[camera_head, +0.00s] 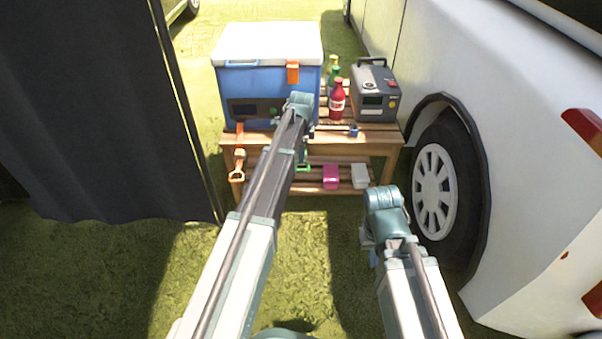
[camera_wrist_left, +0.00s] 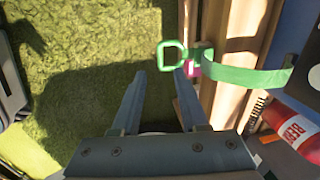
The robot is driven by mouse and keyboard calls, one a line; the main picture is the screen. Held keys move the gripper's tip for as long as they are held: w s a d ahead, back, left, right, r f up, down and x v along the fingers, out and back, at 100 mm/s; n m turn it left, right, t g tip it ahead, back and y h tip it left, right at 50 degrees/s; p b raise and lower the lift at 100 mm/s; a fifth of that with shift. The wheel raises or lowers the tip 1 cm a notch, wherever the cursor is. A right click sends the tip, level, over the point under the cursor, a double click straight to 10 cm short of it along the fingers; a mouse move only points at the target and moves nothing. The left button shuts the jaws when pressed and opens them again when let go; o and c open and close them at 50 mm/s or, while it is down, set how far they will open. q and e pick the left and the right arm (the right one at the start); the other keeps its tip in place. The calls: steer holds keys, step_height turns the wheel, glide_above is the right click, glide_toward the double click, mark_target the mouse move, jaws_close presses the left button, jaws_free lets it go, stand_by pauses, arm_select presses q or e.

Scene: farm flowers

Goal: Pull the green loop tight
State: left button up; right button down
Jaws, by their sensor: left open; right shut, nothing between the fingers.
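The green loop (camera_wrist_left: 172,54) is a squarish ring on the end of a green strap (camera_wrist_left: 245,80). It hangs past the wooden table edge, and part of the green shows beside my left arm in the head view (camera_head: 303,161). The strap runs across the wood toward the blue cooler (camera_head: 270,85). My left gripper (camera_wrist_left: 159,74) is open and empty, its fingertips just short of the loop, which lies ahead of the gap and toward the right finger. My left arm hides this gripper in the head view.
The wooden table (camera_head: 385,137) also holds a red bottle (camera_head: 337,100), a green bottle (camera_head: 332,72) and a grey device (camera_head: 376,93). Pink (camera_head: 331,177) and white (camera_head: 360,176) items lie on its lower shelf. A white vehicle (camera_head: 500,130) stands right, a dark curtain (camera_head: 90,110) left.

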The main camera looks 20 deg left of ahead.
mark_target(301, 170)
arm_select(q)
steer(key=f+b, duration=0.2)
steer(key=w+f+b, duration=0.1)
steer(key=f+b, duration=0.1)
steer(key=f, duration=0.1)
steer(key=f+b, duration=0.3)
steer(key=shift+w+a+f, duration=0.1)
steer(key=shift+w+a, duration=0.05)
steer(key=shift+a, duration=0.1)
jaws_close()
stand_by(1.1)
